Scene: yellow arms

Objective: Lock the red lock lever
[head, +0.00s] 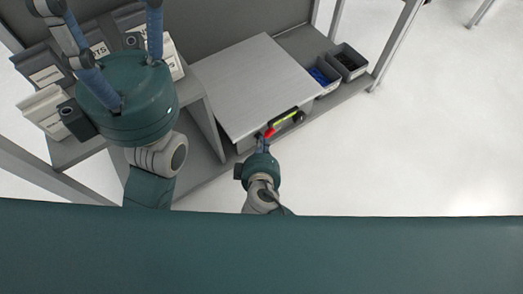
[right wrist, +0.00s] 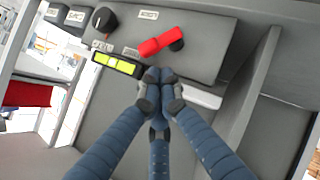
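The red lock lever (head: 269,132) sits on the front of a grey box-like unit, near its front edge. In the right wrist view, the red lever (right wrist: 160,41) is tilted, with its right end at a dark round pivot. My right gripper (head: 263,145) is just in front of the lever. In the right wrist view, its blue fingers (right wrist: 159,86) come together at the tips, just below the lever. They look shut with nothing seen between them, and a small gap to the lever shows. My left gripper (head: 100,12) is raised at the upper left, its fingers spread and empty.
A yellow-green display (right wrist: 117,63) and a black knob (right wrist: 104,20) are beside the lever. Two grey bins (head: 347,62) stand right of the unit. Labelled bins (head: 45,107) lie near my left gripper. The floor (head: 430,130) at the right is clear.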

